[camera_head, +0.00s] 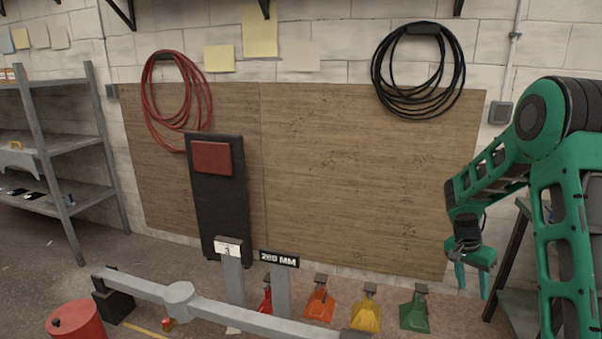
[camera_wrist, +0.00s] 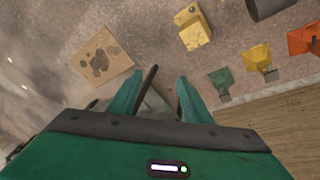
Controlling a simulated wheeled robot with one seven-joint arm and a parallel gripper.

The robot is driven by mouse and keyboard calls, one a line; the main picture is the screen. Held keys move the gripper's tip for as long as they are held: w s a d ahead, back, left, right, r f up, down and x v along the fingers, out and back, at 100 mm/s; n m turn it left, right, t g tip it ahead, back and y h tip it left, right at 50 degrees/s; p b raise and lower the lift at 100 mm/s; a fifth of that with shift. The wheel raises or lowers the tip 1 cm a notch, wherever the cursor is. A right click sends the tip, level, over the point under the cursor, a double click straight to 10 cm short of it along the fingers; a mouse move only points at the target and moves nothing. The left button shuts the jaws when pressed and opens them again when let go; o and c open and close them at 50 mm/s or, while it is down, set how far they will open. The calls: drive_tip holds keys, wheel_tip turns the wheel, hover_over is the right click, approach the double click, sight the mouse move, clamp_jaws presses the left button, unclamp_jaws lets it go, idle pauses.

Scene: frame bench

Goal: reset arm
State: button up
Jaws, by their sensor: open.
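In the wrist view my gripper (camera_wrist: 158,90) shows two green fingers spread apart. Nothing is held between them. A dark bar and a pale surface show behind the fingers, too unclear to name.
A grey beam (camera_head: 225,316) crosses the front. A red drum (camera_head: 76,324) stands front left, shelving (camera_head: 68,142) at left. A stained sheet (camera_wrist: 102,58) and yellow block (camera_wrist: 195,32) lie on the floor.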

drive_tip(key=s+r+n, duration=0.1)
drive_tip(key=s+r, duration=0.9)
drive_tip(key=s+a+r+n+y, duration=0.1)
drive_tip(key=s+a+r, duration=0.1)
drive_tip(key=s, duration=0.7)
drive_tip(key=s+a+r+n+y, duration=0.1)
drive_tip(key=s+a, duration=0.3)
drive_tip(key=s, duration=0.5)
drive_tip(key=s+a+r+n+y, duration=0.2)
drive_tip(key=s+a+r, duration=0.1)
drive_tip(key=s, duration=0.6)
drive_tip(key=shift+r, duration=0.25)
drive_tip(key=shift+w+f, duration=0.25)
drive_tip(key=shift+w, duration=0.4)
